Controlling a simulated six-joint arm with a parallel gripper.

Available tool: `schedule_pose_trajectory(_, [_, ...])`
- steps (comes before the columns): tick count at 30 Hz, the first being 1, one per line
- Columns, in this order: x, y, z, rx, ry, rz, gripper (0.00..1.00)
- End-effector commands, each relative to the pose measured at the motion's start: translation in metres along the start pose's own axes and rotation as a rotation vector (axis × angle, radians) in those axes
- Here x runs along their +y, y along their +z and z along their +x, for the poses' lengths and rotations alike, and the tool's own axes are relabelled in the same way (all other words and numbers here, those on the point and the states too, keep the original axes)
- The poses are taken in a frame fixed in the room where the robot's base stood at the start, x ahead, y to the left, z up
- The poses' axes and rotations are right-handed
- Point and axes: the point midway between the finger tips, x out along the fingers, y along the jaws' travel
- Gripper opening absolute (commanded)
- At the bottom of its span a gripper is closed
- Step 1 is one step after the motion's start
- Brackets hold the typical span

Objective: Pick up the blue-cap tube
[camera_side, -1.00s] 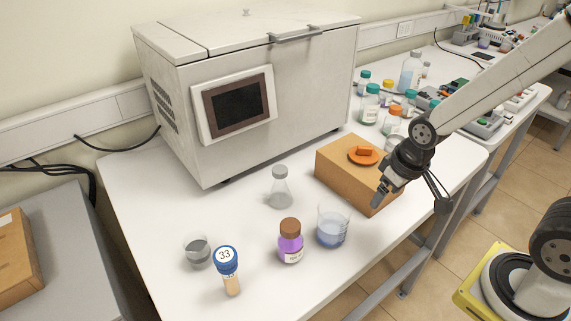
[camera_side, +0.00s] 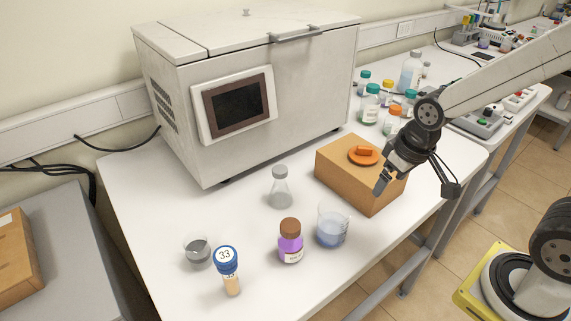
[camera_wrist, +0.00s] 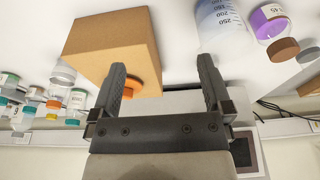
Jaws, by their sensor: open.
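The blue-cap tube (camera_side: 228,268) stands upright near the front left of the white table in the side view, with "33" on its cap and a tan lower part. My gripper (camera_side: 379,189) is beside the front right of the brown box, far to the right of the tube. In the wrist view my gripper (camera_wrist: 163,78) has its two fingers spread with nothing between them. I do not see the tube in the wrist view.
A brown box (camera_side: 338,186) bears an orange-topped piece (camera_side: 364,155). A beaker of bluish liquid (camera_side: 332,228), a brown-capped purple bottle (camera_side: 290,243), a grey-capped flask (camera_side: 280,190) and a small beaker (camera_side: 197,254) stand around. A large white machine (camera_side: 300,95) is behind.

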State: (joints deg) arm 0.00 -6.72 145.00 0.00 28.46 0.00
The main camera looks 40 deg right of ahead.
Motion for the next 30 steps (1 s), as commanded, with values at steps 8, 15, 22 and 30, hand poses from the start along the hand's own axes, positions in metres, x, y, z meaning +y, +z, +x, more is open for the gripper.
schedule_pose_trajectory(8, [0.000, -0.007, -0.027, 0.002, -0.002, 0.002, 1.00])
schedule_pose_trajectory(15, [-0.019, -0.006, -0.019, -0.053, -0.071, 0.117, 1.00])
schedule_pose_trajectory(22, [-0.041, -0.006, -0.014, -0.117, -0.148, 0.246, 1.00])
schedule_pose_trajectory(30, [-0.089, -0.010, -0.007, -0.267, -0.295, 0.510, 1.00])
